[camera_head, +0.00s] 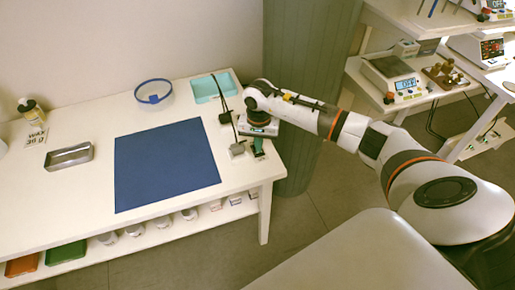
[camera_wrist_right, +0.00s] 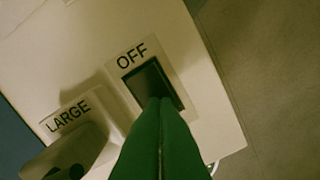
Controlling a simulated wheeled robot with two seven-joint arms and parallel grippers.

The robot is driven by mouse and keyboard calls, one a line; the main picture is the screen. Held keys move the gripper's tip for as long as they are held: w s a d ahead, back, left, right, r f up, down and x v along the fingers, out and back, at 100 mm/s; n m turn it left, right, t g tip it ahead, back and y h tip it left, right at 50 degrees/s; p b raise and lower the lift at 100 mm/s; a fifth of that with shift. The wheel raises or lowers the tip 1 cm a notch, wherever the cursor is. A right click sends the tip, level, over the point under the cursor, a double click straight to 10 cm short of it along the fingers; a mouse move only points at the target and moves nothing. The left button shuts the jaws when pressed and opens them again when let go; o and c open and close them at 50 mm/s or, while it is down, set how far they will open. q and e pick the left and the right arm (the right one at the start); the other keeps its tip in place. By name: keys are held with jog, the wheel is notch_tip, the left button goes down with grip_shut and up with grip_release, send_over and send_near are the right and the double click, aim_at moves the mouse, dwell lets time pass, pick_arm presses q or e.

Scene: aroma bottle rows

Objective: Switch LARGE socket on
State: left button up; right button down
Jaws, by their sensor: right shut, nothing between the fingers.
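In the right wrist view a dark rocker switch (camera_wrist_right: 148,80) sits on the white table top with the label OFF (camera_wrist_right: 132,57) beside it. The label LARGE (camera_wrist_right: 68,117) is to its left, next to a grey socket or plug block (camera_wrist_right: 62,152), partly cut off. My right gripper's green fingers (camera_wrist_right: 161,101) are shut and empty. Their tips overlap the lower end of the switch; I cannot tell whether they touch it. In the head view the right gripper (camera_head: 258,148) points down at the table's right edge, beside a grey plug block (camera_head: 237,149). My left gripper is not in view.
A second plug block (camera_head: 225,117) with a cord stands behind. A teal tray (camera_head: 213,87), blue mat (camera_head: 165,165), blue ring (camera_head: 153,92) and metal tin (camera_head: 69,156) are on the table. Scales (camera_head: 393,80) stand on shelves at right.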

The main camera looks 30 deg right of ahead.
jog(key=shift+r+p, duration=1.9)
jog(key=shift+r, duration=1.55)
